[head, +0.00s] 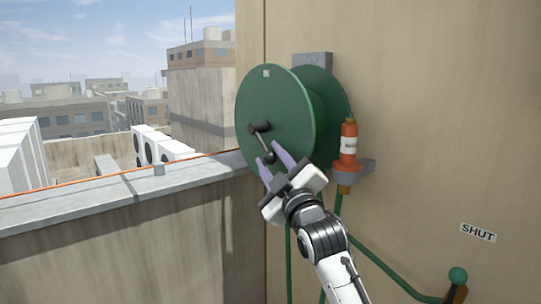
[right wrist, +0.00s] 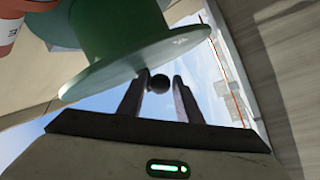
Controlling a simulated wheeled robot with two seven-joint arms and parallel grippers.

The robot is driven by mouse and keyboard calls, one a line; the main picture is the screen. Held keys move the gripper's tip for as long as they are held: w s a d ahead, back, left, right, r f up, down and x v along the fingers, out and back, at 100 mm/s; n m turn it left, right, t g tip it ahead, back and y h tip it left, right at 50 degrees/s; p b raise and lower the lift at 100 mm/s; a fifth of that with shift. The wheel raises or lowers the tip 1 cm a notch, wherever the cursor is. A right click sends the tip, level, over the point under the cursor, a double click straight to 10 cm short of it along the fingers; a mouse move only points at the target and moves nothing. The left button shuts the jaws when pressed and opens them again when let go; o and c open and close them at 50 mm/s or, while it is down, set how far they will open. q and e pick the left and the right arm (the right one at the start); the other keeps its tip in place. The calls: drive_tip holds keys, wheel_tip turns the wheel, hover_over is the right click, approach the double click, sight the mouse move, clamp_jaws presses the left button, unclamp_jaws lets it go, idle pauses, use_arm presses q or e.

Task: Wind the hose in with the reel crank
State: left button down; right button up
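The green reel (head: 272,100) is mounted on the beige wall, its round face toward me. Its dark crank (head: 261,134) sticks out from the hub and ends in a dark ball knob (head: 270,158). My right gripper (head: 268,152) is at the knob with its two fingers apart. In the right wrist view the knob (right wrist: 160,84) lies between the fingers, with sky showing on both sides, so it looks unclamped. A green hose (head: 372,256) hangs below the reel and runs to the lower right. An orange nozzle (head: 349,145) sits upright in a grey holder. My left gripper is out of view.
A valve with a green ball handle (head: 457,275) is at lower right, under a "SHUT" label (head: 478,232). A parapet (head: 90,205) with an orange line along it runs at left. White condenser units (head: 155,146) stand beyond it.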

drive_tip(key=shift+w+a+r, duration=0.1)
drive_tip(key=shift+w, duration=0.2)
drive_tip(key=shift+c, duration=0.4)
clamp_jaws()
drive_tip(key=shift+r, duration=0.1)
drive_tip(key=shift+s+d+r+n+g, duration=0.25)
drive_tip(key=shift+s+r+n+g, duration=0.1)
drive_tip(key=shift+r+g, duration=0.3)
drive_tip(key=shift+s+d+r+n+g, duration=0.2)
drive_tip(key=shift+r+n+g, duration=0.2)
drive_tip(key=shift+g, duration=0.35)
drive_tip(key=shift+s+d+r+n+g+h, duration=0.15)
drive_tip(key=shift+r+n+g+h, duration=0.1)
drive_tip(key=shift+r+g+h, duration=0.5)
drive_tip(key=shift+s+d+r+n+g+h, duration=0.15)
drive_tip(key=shift+r+g, duration=0.3)
drive_tip(key=shift+g, duration=0.6)
drive_tip(key=shift+a, duration=0.1)
